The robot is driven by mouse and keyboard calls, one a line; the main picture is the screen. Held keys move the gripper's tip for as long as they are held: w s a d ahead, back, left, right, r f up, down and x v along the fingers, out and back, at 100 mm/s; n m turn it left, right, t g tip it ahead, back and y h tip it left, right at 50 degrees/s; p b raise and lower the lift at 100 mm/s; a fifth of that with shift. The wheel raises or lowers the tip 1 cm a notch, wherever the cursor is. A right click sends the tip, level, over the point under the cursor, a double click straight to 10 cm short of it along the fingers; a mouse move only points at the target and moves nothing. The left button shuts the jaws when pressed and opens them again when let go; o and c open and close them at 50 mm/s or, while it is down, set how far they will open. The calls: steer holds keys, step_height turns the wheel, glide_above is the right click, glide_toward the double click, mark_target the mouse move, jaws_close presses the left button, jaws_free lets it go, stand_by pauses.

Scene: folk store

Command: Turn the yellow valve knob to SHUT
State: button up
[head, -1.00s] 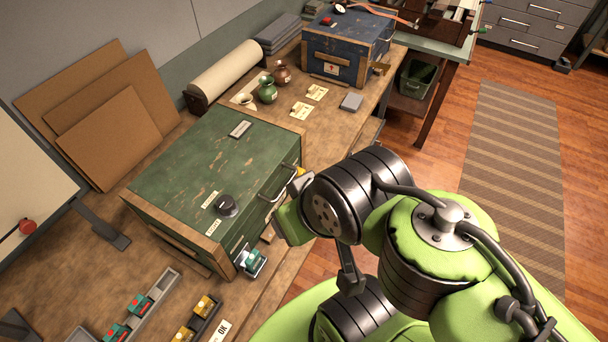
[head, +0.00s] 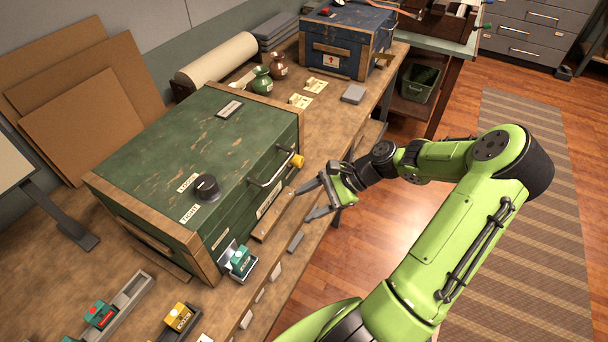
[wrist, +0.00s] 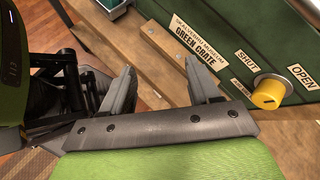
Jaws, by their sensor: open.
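The yellow valve knob (head: 297,161) sits on the front face of the green crate (head: 226,131), near its right end. In the wrist view the yellow knob (wrist: 268,94) shows at the right, between a SHUT label (wrist: 246,61) and an OPEN label (wrist: 301,76). A mark on the knob's face is too small to read with certainty.
A metal handle (head: 271,172) sticks out of the crate's front beside the knob. A black knob (head: 207,188) is on its lid. A teal-topped block (head: 241,262) stands at the crate's near corner. A blue crate (head: 342,45) stands farther back. Floor space in front of the bench is free.

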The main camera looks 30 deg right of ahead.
steer(key=d+f+m+t+b, duration=0.2)
steer(key=d+m+t+b, duration=0.1)
steer(key=d+m+t, duration=0.3)
steer(key=m+t+b, duration=0.2)
steer(key=m+t, duration=0.2)
steer(key=t, duration=0.1)
glide_toward(302, 163)
steer(key=shift+h, duration=0.3)
steer(key=b+x, duration=0.3)
steer(key=x, duration=0.6)
steer(key=shift+a+r, duration=0.2)
steer(key=c, duration=1)
steer(key=shift+c, duration=0.2)
